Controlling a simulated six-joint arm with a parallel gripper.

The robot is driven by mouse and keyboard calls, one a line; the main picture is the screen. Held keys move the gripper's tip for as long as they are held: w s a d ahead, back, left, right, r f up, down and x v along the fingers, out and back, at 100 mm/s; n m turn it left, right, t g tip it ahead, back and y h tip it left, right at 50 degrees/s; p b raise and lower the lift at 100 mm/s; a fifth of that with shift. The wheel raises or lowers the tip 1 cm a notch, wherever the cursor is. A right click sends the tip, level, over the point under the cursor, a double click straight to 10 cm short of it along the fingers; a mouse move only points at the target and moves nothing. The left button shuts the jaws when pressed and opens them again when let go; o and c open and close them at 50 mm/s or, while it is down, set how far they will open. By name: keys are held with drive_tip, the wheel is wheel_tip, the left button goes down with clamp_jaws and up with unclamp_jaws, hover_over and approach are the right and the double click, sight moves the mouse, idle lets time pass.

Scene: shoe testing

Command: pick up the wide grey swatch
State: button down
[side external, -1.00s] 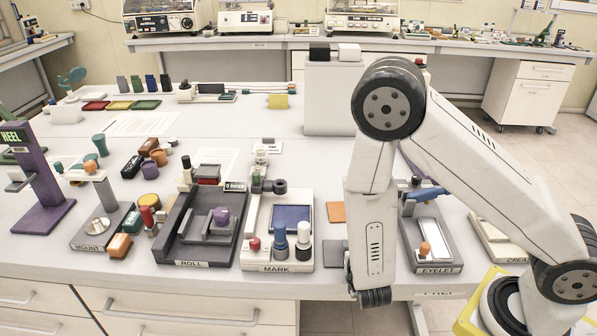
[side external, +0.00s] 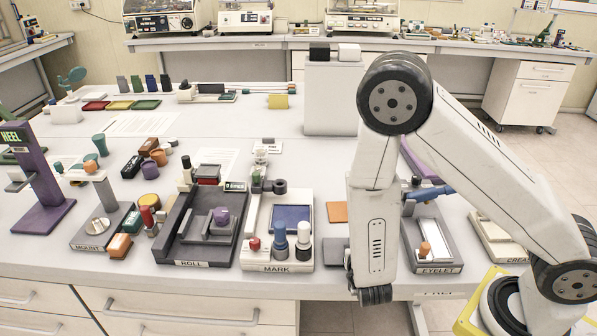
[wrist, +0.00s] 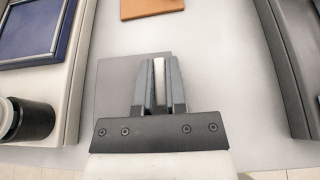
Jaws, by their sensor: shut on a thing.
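The wide grey swatch (side external: 335,252) shows flat beside the MARK station in the side external view, partly hidden by my arm. In the wrist view the grey swatch (wrist: 115,82) extends left from my gripper (wrist: 159,62), with the fingers over its right part. My gripper is shut on the swatch. A pale strip shows between the fingers; the exact contact is hard to see. In the side external view the fingers are hidden behind my arm. I cannot tell whether the swatch is clear of the table.
An orange swatch (side external: 337,212) lies just behind. The MARK station (side external: 279,267) with its blue pad (side external: 291,219) stands to the left. The EYELET station (side external: 440,268) stands to the right. The table's front edge is close.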

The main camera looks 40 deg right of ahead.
drive_tip(key=shift+r, duration=4.65)
